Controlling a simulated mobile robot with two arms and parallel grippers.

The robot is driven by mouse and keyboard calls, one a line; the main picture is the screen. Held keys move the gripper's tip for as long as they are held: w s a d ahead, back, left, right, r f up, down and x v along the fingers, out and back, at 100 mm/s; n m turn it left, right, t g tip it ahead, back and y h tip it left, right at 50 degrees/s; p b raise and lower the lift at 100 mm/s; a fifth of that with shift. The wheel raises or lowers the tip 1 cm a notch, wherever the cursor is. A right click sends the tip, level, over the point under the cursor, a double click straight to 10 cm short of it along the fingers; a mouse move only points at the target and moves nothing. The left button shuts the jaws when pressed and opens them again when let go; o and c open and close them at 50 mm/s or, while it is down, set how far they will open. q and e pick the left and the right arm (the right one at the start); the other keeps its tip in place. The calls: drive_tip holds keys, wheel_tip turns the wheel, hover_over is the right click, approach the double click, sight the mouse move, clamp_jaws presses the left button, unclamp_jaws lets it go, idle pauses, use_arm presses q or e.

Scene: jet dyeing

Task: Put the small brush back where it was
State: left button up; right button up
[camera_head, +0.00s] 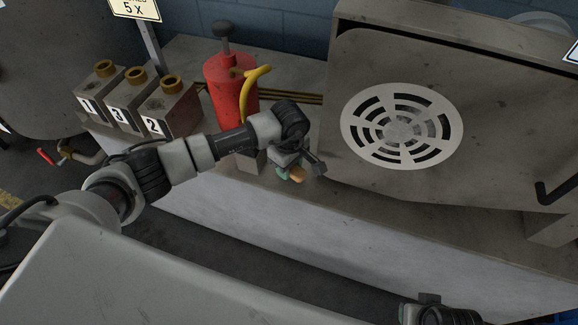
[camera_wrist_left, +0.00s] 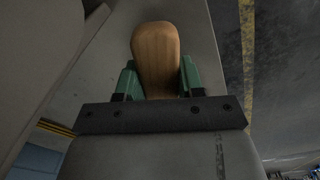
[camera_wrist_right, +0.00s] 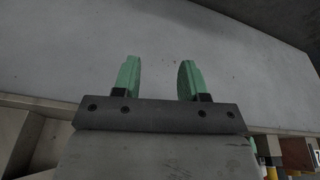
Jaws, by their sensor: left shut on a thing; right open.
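My left gripper (camera_head: 289,174) is shut on the small brush, whose rounded wooden handle (camera_wrist_left: 156,58) shows between the green fingers in the left wrist view. In the head view a bit of the wood (camera_head: 297,175) shows at the fingertips, just above or in front of the ledge, left of the large grey machine. The bristles are hidden. My right gripper (camera_wrist_right: 158,82) is open and empty, its green fingers apart before a plain grey surface. In the head view only part of my right arm shows at the bottom right edge.
A red canister (camera_head: 229,88) with a yellow hose stands on the ledge (camera_head: 345,205) behind my left arm. Several numbered metal blocks (camera_head: 131,99) with brass tops stand to its left. The grey machine with a round vent (camera_head: 401,126) fills the right. The ledge front looks clear.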

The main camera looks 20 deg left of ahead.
use_arm(q)
drive_tip(key=shift+f, duration=0.1)
use_arm(e)
drive_tip(key=shift+r, duration=0.15)
use_arm(q)
drive_tip(key=shift+f, duration=0.1)
drive_tip(key=o, duration=0.9)
use_arm(e)
drive_tip(key=shift+s+r, duration=0.1)
drive_tip(key=shift+r, duration=0.3)
use_arm(q)
wheel_tip(320, 180, up, 12)
drive_tip(key=shift+r+p, duration=0.15)
drive_tip(key=shift+p, duration=0.75)
use_arm(e)
wheel_tip(320, 180, down, 7)
drive_tip(key=shift+w+f, duration=0.15)
drive_tip(key=shift+w, duration=0.15)
